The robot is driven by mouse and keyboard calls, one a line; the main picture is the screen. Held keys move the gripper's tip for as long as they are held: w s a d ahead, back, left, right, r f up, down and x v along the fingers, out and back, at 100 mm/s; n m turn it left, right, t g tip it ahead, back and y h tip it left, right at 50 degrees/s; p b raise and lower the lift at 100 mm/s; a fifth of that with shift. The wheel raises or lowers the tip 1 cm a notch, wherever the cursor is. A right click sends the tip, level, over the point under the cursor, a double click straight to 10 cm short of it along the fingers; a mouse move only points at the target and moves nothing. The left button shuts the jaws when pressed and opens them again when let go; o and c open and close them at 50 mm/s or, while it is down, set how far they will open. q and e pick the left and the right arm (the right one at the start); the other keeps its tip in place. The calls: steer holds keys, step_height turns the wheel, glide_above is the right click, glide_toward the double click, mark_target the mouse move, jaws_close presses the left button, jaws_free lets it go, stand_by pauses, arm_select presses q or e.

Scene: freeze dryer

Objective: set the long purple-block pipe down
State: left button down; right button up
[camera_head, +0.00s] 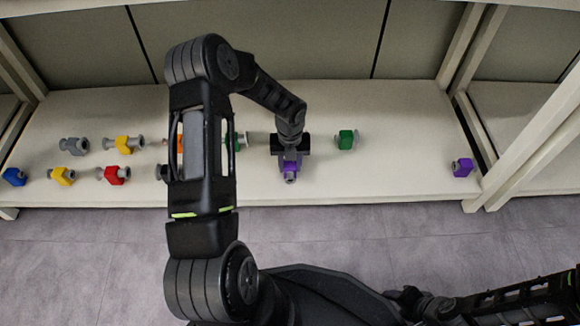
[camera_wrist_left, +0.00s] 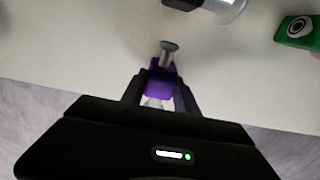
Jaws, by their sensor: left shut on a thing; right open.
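The purple-block pipe (camera_head: 290,167) is near the front edge of the white shelf in the head view, under my left gripper (camera_head: 290,158). In the left wrist view the purple block (camera_wrist_left: 160,80) sits between the two fingers of my left gripper (camera_wrist_left: 160,96), which is shut on it. A grey pipe end points away toward the shelf. I cannot tell whether the pipe touches the shelf. A second purple-block pipe (camera_head: 462,167) lies alone at the right end of the shelf. My right gripper (camera_head: 420,303) is low at the right, in front of the shelf, open and apart from everything on it.
A green-block pipe (camera_head: 346,139) lies just right of my left gripper. Several other pipes, with yellow (camera_head: 124,144), red (camera_head: 115,174), grey (camera_head: 74,146) and blue (camera_head: 14,176) blocks, lie at the left. The shelf (camera_head: 405,165) is clear between the green pipe and the right-end purple one.

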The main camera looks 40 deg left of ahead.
mark_target(290, 164)
arm_select(q)
steer(key=shift+f, duration=0.1)
steer(key=c, duration=0.9)
jaws_free()
step_height(290, 164, up, 8)
steer(key=p, duration=0.4)
steer(key=shift+f, duration=0.1)
